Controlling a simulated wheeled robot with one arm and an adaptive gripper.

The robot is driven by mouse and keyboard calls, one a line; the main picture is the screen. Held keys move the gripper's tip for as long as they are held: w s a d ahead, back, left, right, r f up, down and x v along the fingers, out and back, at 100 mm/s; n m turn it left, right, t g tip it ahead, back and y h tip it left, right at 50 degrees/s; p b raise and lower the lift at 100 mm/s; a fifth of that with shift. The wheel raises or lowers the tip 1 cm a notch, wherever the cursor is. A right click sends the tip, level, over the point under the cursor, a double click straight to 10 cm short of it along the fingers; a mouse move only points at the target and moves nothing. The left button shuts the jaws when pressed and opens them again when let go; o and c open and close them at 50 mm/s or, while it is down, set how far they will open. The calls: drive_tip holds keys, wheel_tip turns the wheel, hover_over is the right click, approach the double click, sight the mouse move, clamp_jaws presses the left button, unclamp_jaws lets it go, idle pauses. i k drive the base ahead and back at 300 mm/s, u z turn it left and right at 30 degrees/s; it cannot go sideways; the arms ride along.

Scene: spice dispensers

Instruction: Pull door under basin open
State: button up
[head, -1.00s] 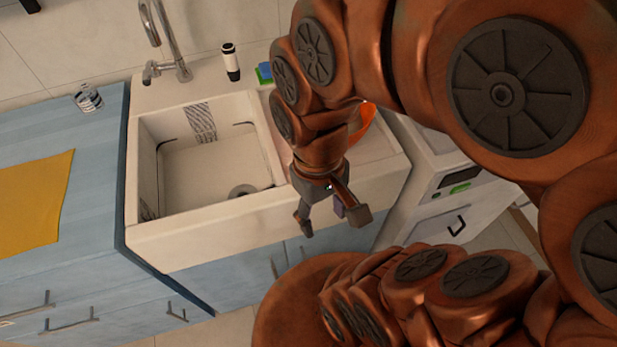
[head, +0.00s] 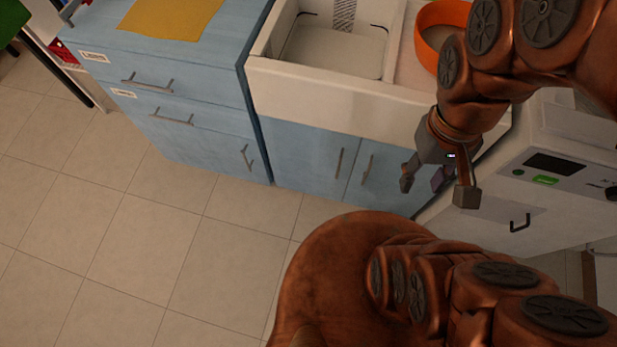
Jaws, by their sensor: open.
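The basin (head: 330,98) is a white sink set in the counter at the upper middle of the head view. Under it are two blue doors, a left door (head: 300,158) and a right door (head: 388,185), both shut. Each has an upright metal handle near the middle seam, the left handle (head: 339,163) and the right handle (head: 366,168). My gripper (head: 436,192) is open and empty, with its fingers pointing down. In the picture it lies to the right of both handles, over the right door's right part; its distance from the door is hard to judge.
A blue drawer cabinet (head: 200,95) with an orange-yellow cloth (head: 168,17) stands left of the basin. A white appliance (head: 560,170) with a black handle stands to the right. The tiled floor (head: 150,235) at left is clear.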

sight(306, 159)
drive_tip(key=z, duration=0.05)
drive_tip(key=k, duration=0.6)
drive_tip(key=u, duration=0.5)
drive_tip(key=i, duration=0.65)
drive_tip(key=z, duration=1.75)
drive_tip(key=k, duration=1.2)
drive_tip(key=u, duration=2.05)
